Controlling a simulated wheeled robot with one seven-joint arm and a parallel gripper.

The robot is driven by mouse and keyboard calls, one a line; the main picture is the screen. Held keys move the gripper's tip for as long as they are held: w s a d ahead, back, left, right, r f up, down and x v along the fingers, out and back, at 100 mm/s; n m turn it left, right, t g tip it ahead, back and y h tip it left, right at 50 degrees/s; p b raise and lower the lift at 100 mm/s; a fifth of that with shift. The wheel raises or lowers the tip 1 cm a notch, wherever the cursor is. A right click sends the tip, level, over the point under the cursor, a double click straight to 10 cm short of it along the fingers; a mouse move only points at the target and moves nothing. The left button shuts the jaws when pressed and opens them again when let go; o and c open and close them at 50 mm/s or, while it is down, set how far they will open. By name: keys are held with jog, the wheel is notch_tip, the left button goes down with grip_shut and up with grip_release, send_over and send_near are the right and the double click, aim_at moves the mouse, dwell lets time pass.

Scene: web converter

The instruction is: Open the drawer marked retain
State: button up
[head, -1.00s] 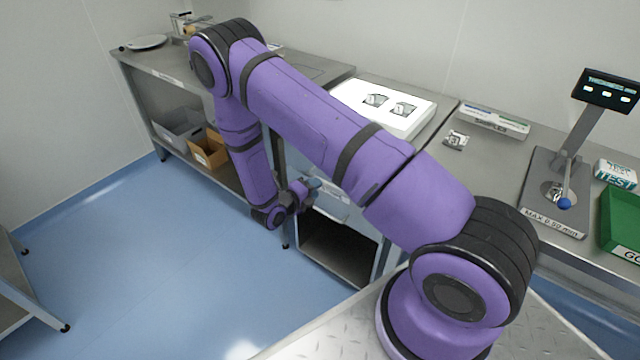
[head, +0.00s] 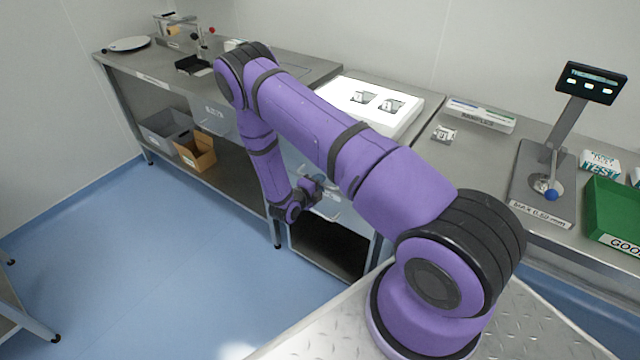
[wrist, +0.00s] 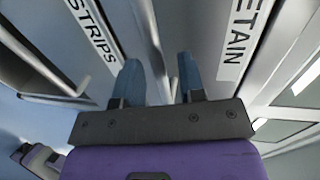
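In the wrist view, the drawer front marked RETAIN (wrist: 207,28) is on the right, its white label reading sideways. The drawer front marked STRIPS (wrist: 75,30) is on the left with a bar handle (wrist: 40,80). My gripper (wrist: 158,78) is close to the fronts, its two blue fingers apart. A pale metal bar (wrist: 149,35) runs down between the fingers; I cannot tell whether they touch it. In the head view, my gripper (head: 318,190) is low at the bench front, and my arm hides much of the drawers. No drawer visibly stands out.
Below the drawers is an open dark shelf space (head: 328,245). A grey bin (head: 163,128) and a cardboard box (head: 196,152) sit on the lower shelf at left. On top are a white lightbox (head: 340,93), a gauge stand (head: 548,165) and a green tray (head: 600,225). The floor at left is clear.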

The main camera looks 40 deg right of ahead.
jog(key=shift+w+d+f, duration=0.1)
jog(key=shift+w+d, duration=0.05)
jog(key=shift+d, duration=0.3)
grip_shut()
jog(key=f+v, duration=0.3)
jog(key=v, duration=1.1)
jog(key=a+f+v, duration=0.1)
jog(key=f+v, duration=0.2)
jog(key=v, duration=1.2)
jog(key=a+f+v, duration=0.1)
jog(key=f+v, duration=0.2)
jog(key=v, duration=1.2)
jog(key=shift+s+a, duration=0.25)
jog(key=shift+s, duration=0.1)
jog(key=shift+f, duration=0.15)
grip_release()
